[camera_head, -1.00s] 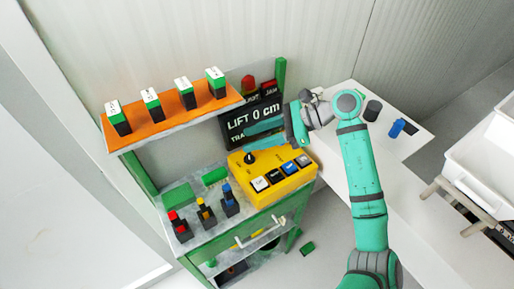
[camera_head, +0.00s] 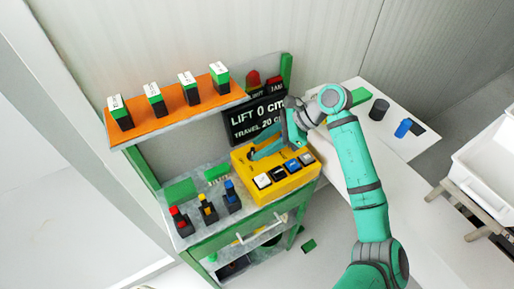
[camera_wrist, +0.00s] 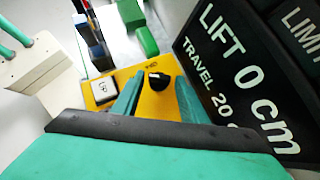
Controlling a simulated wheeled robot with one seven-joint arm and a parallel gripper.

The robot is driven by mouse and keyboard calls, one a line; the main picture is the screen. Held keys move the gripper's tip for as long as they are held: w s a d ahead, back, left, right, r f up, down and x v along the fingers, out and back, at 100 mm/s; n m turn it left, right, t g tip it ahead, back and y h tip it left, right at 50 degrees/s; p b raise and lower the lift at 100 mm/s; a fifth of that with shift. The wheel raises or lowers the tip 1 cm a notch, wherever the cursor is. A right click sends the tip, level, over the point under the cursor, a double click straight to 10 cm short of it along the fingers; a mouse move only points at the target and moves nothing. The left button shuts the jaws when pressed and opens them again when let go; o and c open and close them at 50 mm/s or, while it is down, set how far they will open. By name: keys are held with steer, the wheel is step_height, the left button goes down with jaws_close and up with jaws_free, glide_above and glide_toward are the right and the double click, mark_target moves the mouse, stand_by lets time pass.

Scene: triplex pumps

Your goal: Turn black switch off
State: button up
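The black knob switch (camera_wrist: 158,80) sits on the yellow control box (camera_head: 246,182), on its far left part. In the wrist view it shows between my two green fingertips. My gripper (camera_wrist: 157,97) is open, with a finger at each side of the knob and visible gaps; I cannot tell whether it is at the knob's height. In the head view my gripper (camera_head: 255,152) reaches over the box from the right and mostly hides the knob. A white button (camera_head: 262,181), a black button (camera_head: 278,173) and a blue button (camera_head: 292,165) line the box's front.
A black display (camera_head: 258,116) reading LIFT 0 cm stands close behind the box. Small red, yellow and blue switches (camera_head: 206,207) stand to its left. An orange shelf (camera_head: 172,104) with several labelled blocks is above. A white table (camera_head: 395,142) lies right.

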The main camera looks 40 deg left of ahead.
steer(key=shift+x, duration=1)
steer(key=c, duration=0.8)
steer(key=shift+o, duration=0.2)
